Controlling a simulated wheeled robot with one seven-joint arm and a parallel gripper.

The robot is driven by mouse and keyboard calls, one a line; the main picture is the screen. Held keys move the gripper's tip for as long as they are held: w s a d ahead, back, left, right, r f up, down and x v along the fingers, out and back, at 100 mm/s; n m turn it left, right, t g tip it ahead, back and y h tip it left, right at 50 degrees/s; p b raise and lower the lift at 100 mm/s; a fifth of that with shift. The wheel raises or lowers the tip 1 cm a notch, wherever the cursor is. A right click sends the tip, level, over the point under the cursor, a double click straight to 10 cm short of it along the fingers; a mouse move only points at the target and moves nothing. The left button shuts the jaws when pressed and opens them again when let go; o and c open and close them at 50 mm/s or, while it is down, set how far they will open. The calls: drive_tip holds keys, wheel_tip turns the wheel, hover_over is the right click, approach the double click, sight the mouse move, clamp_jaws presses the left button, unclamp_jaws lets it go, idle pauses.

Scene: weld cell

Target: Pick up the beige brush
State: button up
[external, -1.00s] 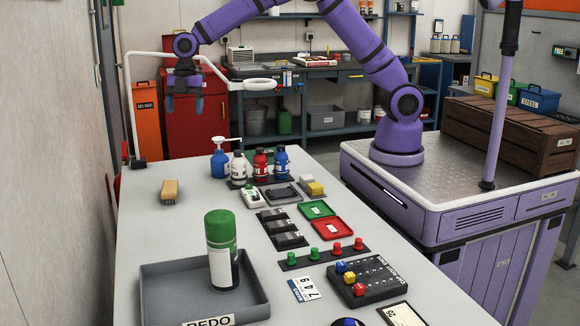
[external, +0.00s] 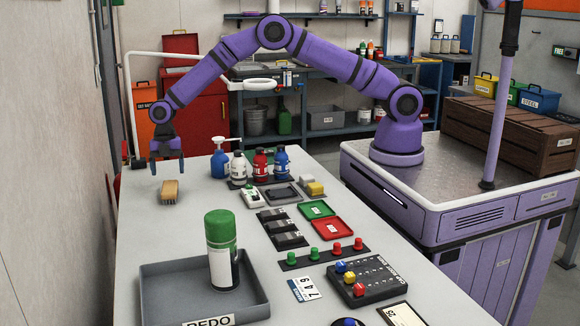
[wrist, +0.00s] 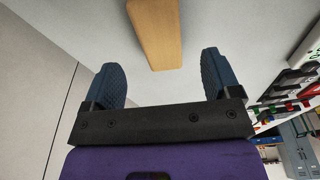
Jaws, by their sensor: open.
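The beige brush (external: 170,192) lies on the grey table near its left edge, with dark bristles along its lower side. In the wrist view the brush (wrist: 155,32) shows as a wooden block beyond the fingers, its far end cut off by the frame. My gripper (external: 168,168) hangs above and just behind the brush, pointing down, with its blue fingers apart. In the wrist view my gripper (wrist: 165,78) is open and empty, and the brush lines up between the two fingers without contact that I can see.
A blue pump bottle (external: 220,165) and several small bottles stand right of the brush. A grey tray (external: 160,300) holding a green-capped can (external: 222,250) is at the front. The table around the brush is clear. A wall runs along the left.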

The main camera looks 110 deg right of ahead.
sight(169, 186)
drive_tip(key=shift+w+a+f, duration=0.1)
drive_tip(key=shift+a+f, duration=0.15)
drive_tip(key=shift+f, duration=0.75)
drive_tip(key=shift+s+a+f, duration=0.1)
drive_tip(key=shift+a+f, duration=0.2)
drive_tip(key=shift+f, duration=0.7)
drive_tip(key=shift+w+a+f, duration=0.1)
drive_tip(key=shift+a+f, duration=0.15)
drive_tip(key=shift+f, duration=0.75)
drive_tip(key=shift+c, duration=0.2)
drive_tip(key=c, duration=1)
